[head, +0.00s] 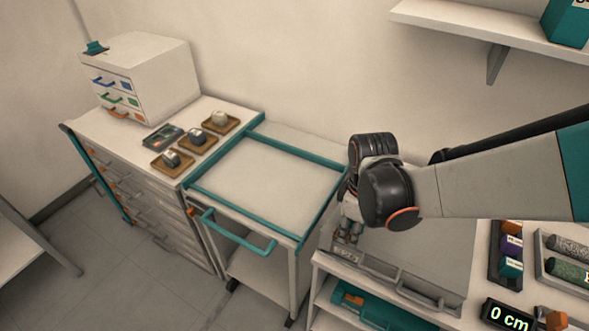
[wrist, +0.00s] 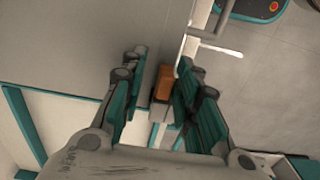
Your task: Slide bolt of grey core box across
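The grey core box (head: 425,240) lies flat on the bench at the right in the head view. Its lid appears shut, and a bar handle (head: 420,290) runs along its front side. My gripper (head: 348,232) points down at the box's left front corner. In the wrist view my gripper (wrist: 160,90) is open, with its teal-padded fingers on either side of a small orange-topped block (wrist: 164,82), which looks like the bolt's knob. A gap shows on the block's left; the right fingers are very close, and I cannot tell whether they touch it.
A trolley with a teal rail (head: 270,155) and empty top stands left of the box. A drawer cabinet (head: 150,190) with small samples is beyond it. Core tubes (head: 570,272) and a "0 cm" display (head: 508,315) are on the right. A wall shelf (head: 480,28) hangs above.

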